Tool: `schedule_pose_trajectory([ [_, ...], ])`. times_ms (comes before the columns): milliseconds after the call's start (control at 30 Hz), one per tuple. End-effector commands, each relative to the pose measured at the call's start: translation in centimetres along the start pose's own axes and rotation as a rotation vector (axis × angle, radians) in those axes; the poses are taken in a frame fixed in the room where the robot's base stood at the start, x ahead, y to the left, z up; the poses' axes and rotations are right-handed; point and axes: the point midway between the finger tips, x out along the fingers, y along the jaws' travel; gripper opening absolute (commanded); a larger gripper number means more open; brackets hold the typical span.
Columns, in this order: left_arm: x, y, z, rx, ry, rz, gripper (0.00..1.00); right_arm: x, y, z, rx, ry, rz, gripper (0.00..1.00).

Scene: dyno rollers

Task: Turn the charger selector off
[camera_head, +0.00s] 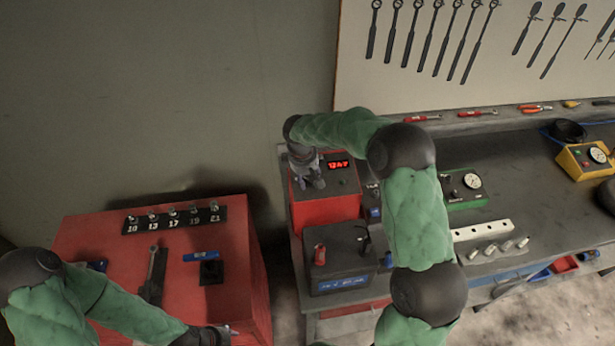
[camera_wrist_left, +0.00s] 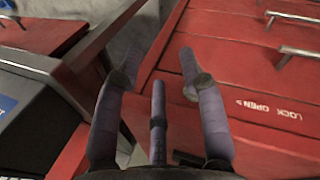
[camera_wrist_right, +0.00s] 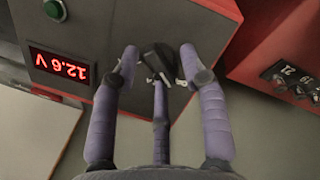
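The charger (camera_head: 325,209) is a red box with a dark top panel and a lit red display, standing on the workbench behind the black battery (camera_head: 338,262). In the right wrist view its display (camera_wrist_right: 58,67) reads 12.6 V. The dark selector knob (camera_wrist_right: 157,61) is on the panel beside it. My right gripper (camera_head: 311,180) is over the charger's left part. Its open fingers (camera_wrist_right: 158,58) straddle the knob, with small gaps visible. Which setting the knob points to cannot be told. My left gripper (camera_head: 229,329) is open and empty by the red cabinet; its fingers (camera_wrist_left: 159,65) show no object between them.
The red tool cabinet (camera_head: 238,262) stands left, with a numbered socket rack (camera_head: 172,216) on top. A red terminal cap (camera_head: 319,254) is on the battery. A green-framed gauge box (camera_head: 466,188) and yellow tester (camera_head: 585,160) are to the right. A green button (camera_wrist_right: 54,10) is on the charger.

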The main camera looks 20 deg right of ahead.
Motion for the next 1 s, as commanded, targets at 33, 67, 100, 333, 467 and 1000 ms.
schedule_pose_trajectory([
  [33, 0.0, 0.0, 0.0, 0.000, 0.000, 0.000, 0.40, -0.1, 0.1, 0.0, 0.001, 0.001, 0.001, 0.44],
  [67, 0.0, 0.0, 0.0, 0.000, 0.000, 0.000, 0.40, -0.1, 0.1, 0.0, 0.001, 0.001, 0.001, 0.44],
  [100, 0.0, 0.0, 0.0, 0.000, 0.000, 0.000, 0.40, -0.1, 0.1, 0.0, 0.001, 0.001, 0.001, 0.44],
  [333, 0.0, 0.0, 0.0, 0.000, 0.000, 0.000, 0.40, -1.6, 0.2, -0.1, 0.003, 0.003, 0.003, 0.44],
  [467, 0.0, 0.0, 0.0, 0.000, 0.000, 0.000, 0.40, -4.0, 0.2, -0.1, 0.002, 0.006, 0.005, 0.44],
  [1000, 0.0, 0.0, 0.0, 0.000, 0.000, 0.000, 0.40, -11.8, 0.1, -0.1, 0.001, 0.002, 0.001, 0.44],
])
